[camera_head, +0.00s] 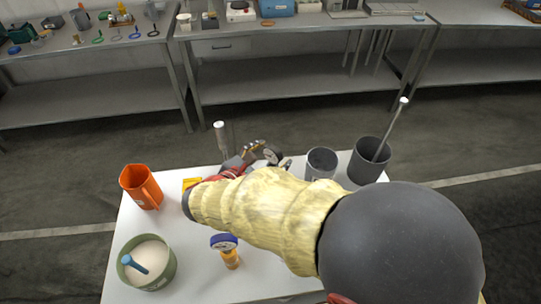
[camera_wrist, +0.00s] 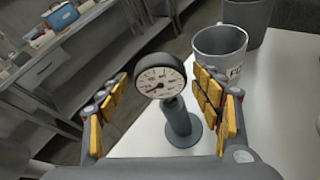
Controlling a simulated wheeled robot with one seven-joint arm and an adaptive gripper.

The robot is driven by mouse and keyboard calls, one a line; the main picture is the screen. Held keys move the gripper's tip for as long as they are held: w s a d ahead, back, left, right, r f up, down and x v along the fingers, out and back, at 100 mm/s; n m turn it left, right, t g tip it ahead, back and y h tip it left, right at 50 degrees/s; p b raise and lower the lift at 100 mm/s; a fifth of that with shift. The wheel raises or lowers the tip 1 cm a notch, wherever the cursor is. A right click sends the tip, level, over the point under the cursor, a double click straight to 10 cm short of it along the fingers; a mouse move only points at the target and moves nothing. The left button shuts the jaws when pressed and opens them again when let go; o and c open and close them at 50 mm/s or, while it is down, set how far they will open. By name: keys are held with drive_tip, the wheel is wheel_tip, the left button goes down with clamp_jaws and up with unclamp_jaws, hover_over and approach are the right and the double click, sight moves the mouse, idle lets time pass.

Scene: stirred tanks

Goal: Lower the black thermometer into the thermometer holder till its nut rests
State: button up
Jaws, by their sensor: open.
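The black thermometer (camera_wrist: 158,80) shows in the wrist view as a round black-rimmed dial with a white face and red needle. It sits over the grey thermometer holder (camera_wrist: 180,128), an upright tube on a round base on the white table. The dial leans a little to the left. Its lower neck meets the holder's top, but I cannot make out whether the nut touches the rim. My gripper (camera_wrist: 160,108) is open, with yellow-padded fingers apart on either side of the dial and holder. In the head view my gripper (camera_head: 258,156) and arm hide most of the holder.
A grey cup (camera_head: 320,163) and a dark bucket (camera_head: 366,160) with a rod stand right of my gripper. An orange jug (camera_head: 141,187), a green pot (camera_head: 147,275) and a blue-topped item on an orange base (camera_head: 229,257) stand at left and front. Steel benches (camera_head: 300,87) line the back.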

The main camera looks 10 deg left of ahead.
drive_tip(key=v, duration=1.2)
idle(0.5)
